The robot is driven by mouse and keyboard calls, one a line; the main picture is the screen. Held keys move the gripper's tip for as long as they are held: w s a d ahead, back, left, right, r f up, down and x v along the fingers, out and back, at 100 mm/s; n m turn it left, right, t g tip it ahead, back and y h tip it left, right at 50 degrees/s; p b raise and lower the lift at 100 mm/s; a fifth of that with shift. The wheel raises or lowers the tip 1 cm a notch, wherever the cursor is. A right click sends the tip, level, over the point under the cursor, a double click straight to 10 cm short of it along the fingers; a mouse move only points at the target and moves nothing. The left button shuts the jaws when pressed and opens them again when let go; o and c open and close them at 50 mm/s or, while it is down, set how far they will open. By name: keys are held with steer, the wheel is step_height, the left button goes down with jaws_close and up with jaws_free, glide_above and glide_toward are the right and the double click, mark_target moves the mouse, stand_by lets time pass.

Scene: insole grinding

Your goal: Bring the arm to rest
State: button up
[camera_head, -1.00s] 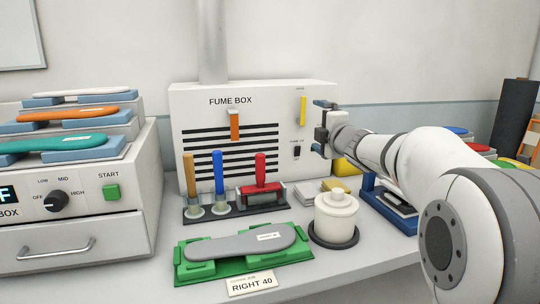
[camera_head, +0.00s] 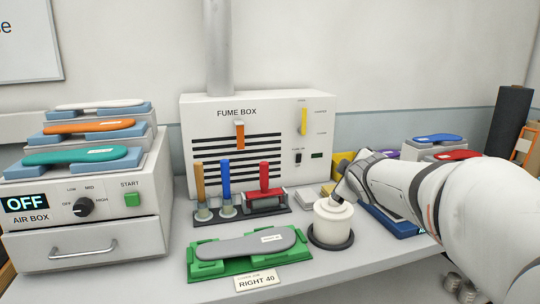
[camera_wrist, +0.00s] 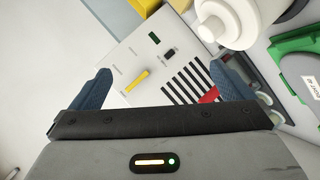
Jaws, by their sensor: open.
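My gripper (camera_wrist: 162,82) is open and empty in the wrist view, with its two blue fingers spread apart. The fume box (camera_wrist: 150,70) shows beyond and between them, seen at a slant. In the head view my arm reaches in from the right, and its dark end (camera_head: 349,186) is just behind and above the white lidded pot (camera_head: 333,222). The fingers are hidden there, and I cannot tell whether they touch anything. The fume box (camera_head: 225,108) stands against the wall with its yellow lever (camera_head: 303,121) and orange lever (camera_head: 239,134).
A grey insole (camera_head: 245,246) lies on a green holder (camera_head: 209,268) at the front. Several brushes and a red-handled tool (camera_head: 264,178) stand behind it. The air box (camera_head: 35,237), reading OFF, carries insoles on the left. A blue stand (camera_head: 397,222) is under my arm.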

steer(key=s+a+f+m+g+p, duration=0.1)
steer(key=s+f+m+g+p, duration=0.1)
steer(key=s, duration=0.7)
steer(key=s+a+f+m+g+y+p, duration=0.1)
steer(key=s+f+m+g, duration=0.4)
steer(key=s, duration=0.5)
steer(key=s+a+f+m+g+p, duration=0.2)
steer(key=s+f+m+g+p, duration=0.1)
steer(key=s, duration=0.7)
steer(key=shift+s+a+f+m+g+p, duration=0.2)
steer(key=shift+s+f+m+g+p, duration=0.1)
steer(key=shift+g+p, duration=0.15)
